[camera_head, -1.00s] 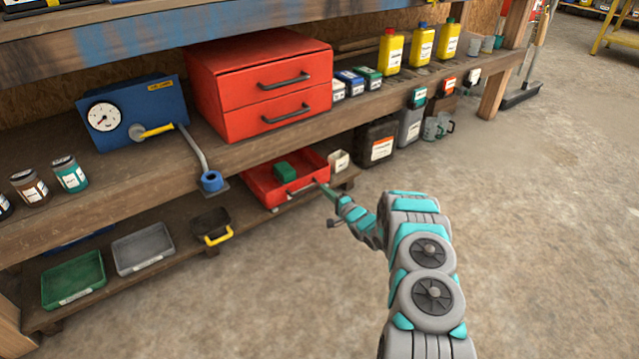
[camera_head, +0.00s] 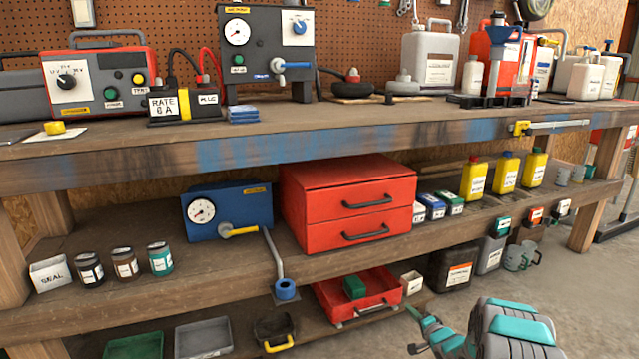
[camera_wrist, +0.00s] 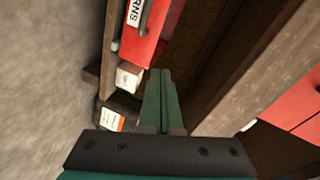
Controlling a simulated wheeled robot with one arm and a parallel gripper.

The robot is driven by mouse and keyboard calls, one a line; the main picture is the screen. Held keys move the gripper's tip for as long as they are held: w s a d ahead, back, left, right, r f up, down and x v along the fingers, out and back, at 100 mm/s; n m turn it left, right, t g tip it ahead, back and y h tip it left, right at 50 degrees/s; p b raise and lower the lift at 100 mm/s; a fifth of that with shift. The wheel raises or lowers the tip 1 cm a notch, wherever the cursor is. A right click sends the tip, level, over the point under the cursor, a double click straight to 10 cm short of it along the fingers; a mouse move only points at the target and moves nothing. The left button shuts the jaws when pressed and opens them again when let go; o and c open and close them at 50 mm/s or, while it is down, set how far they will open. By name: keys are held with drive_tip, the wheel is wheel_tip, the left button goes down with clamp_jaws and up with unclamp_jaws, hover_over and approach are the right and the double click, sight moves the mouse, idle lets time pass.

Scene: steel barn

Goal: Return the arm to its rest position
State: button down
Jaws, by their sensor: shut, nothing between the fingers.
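My gripper (camera_head: 412,311) is low at the bottom right of the head view, in front of the bottom shelf and just right of the open red tray (camera_head: 393,299). Its green fingers (camera_wrist: 160,74) lie together in the wrist view, shut with nothing between them. My teal and grey arm (camera_head: 510,330) reaches in from the lower right, its lower part cut off by the frame. A green block (camera_head: 354,287) lies inside the red tray, apart from the fingers.
A red two-drawer cabinet (camera_head: 340,190) and a blue gauge box (camera_head: 232,208) stand on the middle shelf. A black canister (camera_head: 455,268) stands behind my gripper. The workbench top (camera_head: 330,115) overhangs the shelves. Concrete floor right of the shelves looks clear.

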wheel_tip(320, 180, up, 10)
drive_tip(key=s+d+r+n+g+h+p, duration=0.1)
drive_tip(key=s+d+n+g+h+p, duration=0.1)
drive_tip(key=s+g+h, duration=0.15)
drive_tip(key=s+a+r+n+g+h+p, duration=0.2)
drive_tip(key=s+r+n+g+h, duration=0.15)
drive_tip(key=s+r, duration=0.75)
drive_tip(key=s+a+r+n+g+y+p, duration=0.1)
drive_tip(key=s+a+r+n+g, duration=0.1)
drive_tip(key=s, duration=1.3)
drive_tip(key=s+a+r+n+g+y+p, duration=0.1)
drive_tip(key=s+a+r+g, duration=0.3)
drive_tip(key=s, duration=1.2)
drive_tip(key=s+a+r+n+g+y+p, duration=0.1)
drive_tip(key=s+a+r+n+g, duration=0.2)
drive_tip(key=s+a+r, duration=0.3)
drive_tip(key=s+a, duration=0.4)
drive_tip(key=s, duration=0.6)
drive_tip(key=shift+r+g+p, duration=0.15)
drive_tip(key=shift+g+p, duration=0.2)
drive_tip(key=shift+g, duration=0.05)
drive_tip(key=shift+a+n, duration=0.1)
drive_tip(key=shift+n, duration=0.15)
